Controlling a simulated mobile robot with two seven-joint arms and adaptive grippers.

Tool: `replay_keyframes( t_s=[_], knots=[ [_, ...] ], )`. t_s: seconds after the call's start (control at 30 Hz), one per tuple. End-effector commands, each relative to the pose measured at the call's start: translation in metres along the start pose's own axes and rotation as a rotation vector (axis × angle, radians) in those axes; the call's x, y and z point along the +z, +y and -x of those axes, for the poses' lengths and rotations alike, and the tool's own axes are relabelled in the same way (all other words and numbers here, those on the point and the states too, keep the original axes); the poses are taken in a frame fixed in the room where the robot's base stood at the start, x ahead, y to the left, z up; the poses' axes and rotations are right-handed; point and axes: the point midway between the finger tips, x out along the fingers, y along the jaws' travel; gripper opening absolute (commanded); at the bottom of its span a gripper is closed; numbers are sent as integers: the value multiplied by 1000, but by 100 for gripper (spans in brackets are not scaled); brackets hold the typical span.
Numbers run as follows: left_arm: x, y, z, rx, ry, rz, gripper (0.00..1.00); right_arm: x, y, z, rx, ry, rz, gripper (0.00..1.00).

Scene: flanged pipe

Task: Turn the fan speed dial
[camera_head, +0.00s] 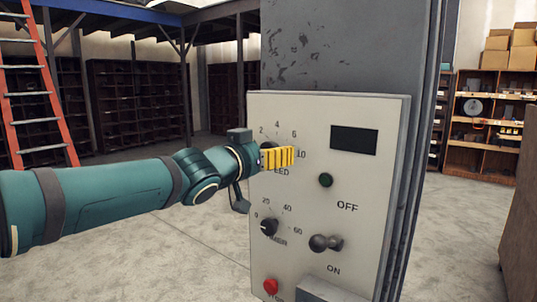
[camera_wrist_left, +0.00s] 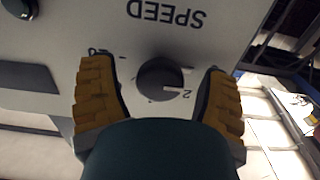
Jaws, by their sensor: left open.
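My left gripper (camera_wrist_left: 159,70) is open, with one yellow ribbed finger on each side of the dial. Gaps show between both fingers and the knob. In the head view my left gripper (camera_head: 278,157) is at the upper left of the light grey control panel (camera_head: 350,190) and hides the dial and part of its label. My right gripper is not in view.
Below the speed dial are a timer dial (camera_head: 269,227) and a red button (camera_head: 271,286). A green button (camera_head: 325,180), a dark toggle (camera_head: 325,243) and a dark display (camera_head: 354,141) are to the right. A red ladder (camera_head: 42,95) stands at the far left.

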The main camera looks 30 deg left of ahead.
Motion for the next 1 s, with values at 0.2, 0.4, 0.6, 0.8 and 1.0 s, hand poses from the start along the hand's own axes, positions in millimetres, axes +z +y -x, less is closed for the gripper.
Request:
replay_keyframes(
  t_s=[0.2,0.4,0.6,0.8,1.0],
  knots=[
    [0,0,-1,0,0,0,75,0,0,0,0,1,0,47],
    [0,0,-1,0,0,0,24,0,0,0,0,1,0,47],
    [0,0,0,0,0,-1,5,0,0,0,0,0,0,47],
    [0,0,0,0,0,-35,5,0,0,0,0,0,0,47],
    [0,0,0,0,-1,-139,5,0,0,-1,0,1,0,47]
  ],
)
